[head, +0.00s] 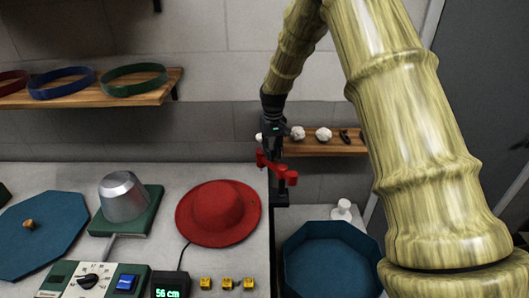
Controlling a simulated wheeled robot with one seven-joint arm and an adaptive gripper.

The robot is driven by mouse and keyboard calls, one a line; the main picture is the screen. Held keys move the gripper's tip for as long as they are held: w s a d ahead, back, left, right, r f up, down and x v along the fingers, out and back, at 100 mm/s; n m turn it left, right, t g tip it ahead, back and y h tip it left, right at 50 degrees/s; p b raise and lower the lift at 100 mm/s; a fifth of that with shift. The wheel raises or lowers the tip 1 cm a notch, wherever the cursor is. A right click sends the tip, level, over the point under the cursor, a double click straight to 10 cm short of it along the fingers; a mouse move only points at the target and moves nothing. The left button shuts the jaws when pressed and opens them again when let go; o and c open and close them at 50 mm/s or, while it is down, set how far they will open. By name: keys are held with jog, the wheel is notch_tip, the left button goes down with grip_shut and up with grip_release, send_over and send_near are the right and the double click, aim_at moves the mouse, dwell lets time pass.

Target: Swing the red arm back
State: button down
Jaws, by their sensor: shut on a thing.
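The red arm (280,172) is a small red piece with knobby ends, above the counter's right edge. A dark post (281,196) shows just below it. My gripper (274,150) points down from above and meets the red arm. It looks shut on it, though the fingertips are small and hard to make out. A red felt hat (218,212) with a wide brim lies on the counter just left of the red arm.
A metal hat block (124,196) on a green base, a control box (96,280), a display (170,286) and yellow cubes (227,283) stand on the counter. A blue tray (331,261) sits lower right. Wall shelves (142,93) hang behind.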

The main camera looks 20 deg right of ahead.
jog(key=shift+w+d+r+m, duration=0.1)
jog(key=shift+w+r+m, duration=0.15)
jog(key=shift+r+m, duration=0.05)
jog(key=c, duration=1.2)
grip_release()
jog(key=shift+c, duration=0.2)
jog(key=shift+o, duration=0.2)
jog(key=shift+s, duration=0.15)
jog(key=shift+f, duration=0.2)
jog(key=shift+r, duration=4.05)
jog(key=shift+c, duration=0.5)
